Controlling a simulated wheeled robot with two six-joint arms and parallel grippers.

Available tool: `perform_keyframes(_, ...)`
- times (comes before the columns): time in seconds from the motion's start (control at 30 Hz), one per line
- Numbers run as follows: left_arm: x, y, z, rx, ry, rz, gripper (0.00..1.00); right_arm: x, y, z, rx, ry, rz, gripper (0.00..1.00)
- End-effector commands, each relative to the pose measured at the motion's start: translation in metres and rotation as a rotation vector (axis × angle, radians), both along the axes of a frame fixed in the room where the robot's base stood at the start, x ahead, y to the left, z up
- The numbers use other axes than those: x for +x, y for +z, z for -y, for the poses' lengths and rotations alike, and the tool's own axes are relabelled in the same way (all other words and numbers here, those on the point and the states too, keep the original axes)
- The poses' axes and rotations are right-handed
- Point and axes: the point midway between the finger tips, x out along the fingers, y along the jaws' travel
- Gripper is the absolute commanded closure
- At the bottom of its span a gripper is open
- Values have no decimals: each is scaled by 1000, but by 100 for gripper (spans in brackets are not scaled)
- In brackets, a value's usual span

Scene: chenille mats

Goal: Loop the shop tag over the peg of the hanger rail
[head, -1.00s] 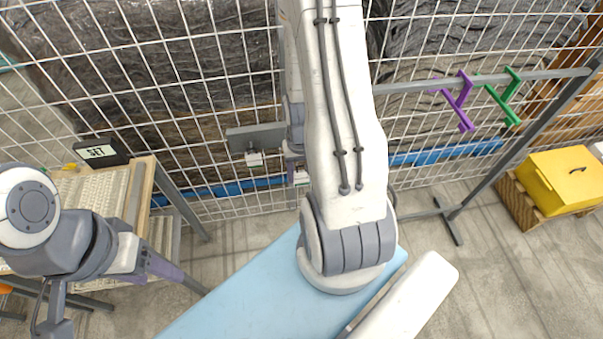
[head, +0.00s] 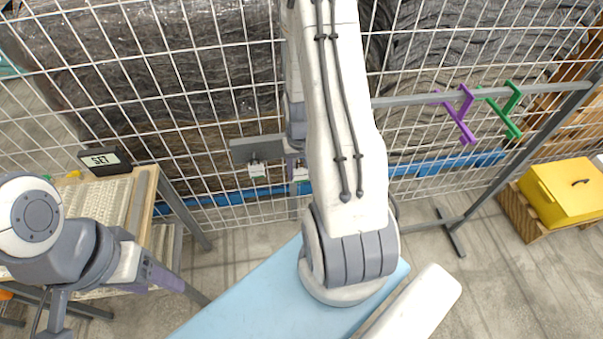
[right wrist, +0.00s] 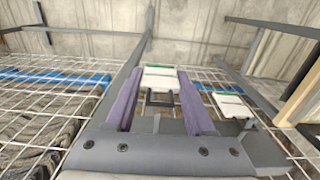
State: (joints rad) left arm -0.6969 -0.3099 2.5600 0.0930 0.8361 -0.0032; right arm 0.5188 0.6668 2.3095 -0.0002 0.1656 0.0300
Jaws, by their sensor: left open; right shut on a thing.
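The shop tag, a small white card with a green edge, shows between the two purple fingers of my right gripper (right wrist: 160,76) in the right wrist view; its white face (right wrist: 160,83) is visible. A dark loop shows beside the card. In the head view my right arm largely hides this gripper. The grey hanger rail (head: 420,99) runs across the mesh, and my arm covers its left part. I cannot make out the peg for certain. A second white and green tag (right wrist: 232,106) hangs by a grey plate (head: 257,149). My left gripper (head: 168,279) is open and empty, low at the left.
A purple hanger (head: 459,116) and a green hanger (head: 504,110) hang on the rail at the right. Wire mesh stands behind.

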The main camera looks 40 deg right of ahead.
Motion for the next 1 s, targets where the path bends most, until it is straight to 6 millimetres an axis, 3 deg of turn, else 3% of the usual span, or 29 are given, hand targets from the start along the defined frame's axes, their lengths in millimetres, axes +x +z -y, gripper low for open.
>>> perform_keyframes(0.7, 0, 1, 0, 0, 0, 0, 43, 30, -4, 19, -1, 0, 1, 98)
perform_keyframes(1.0, 0, -5, 0, 0, 1, 0, 43, 32, -12, 20, -1, 0, 1, 98)
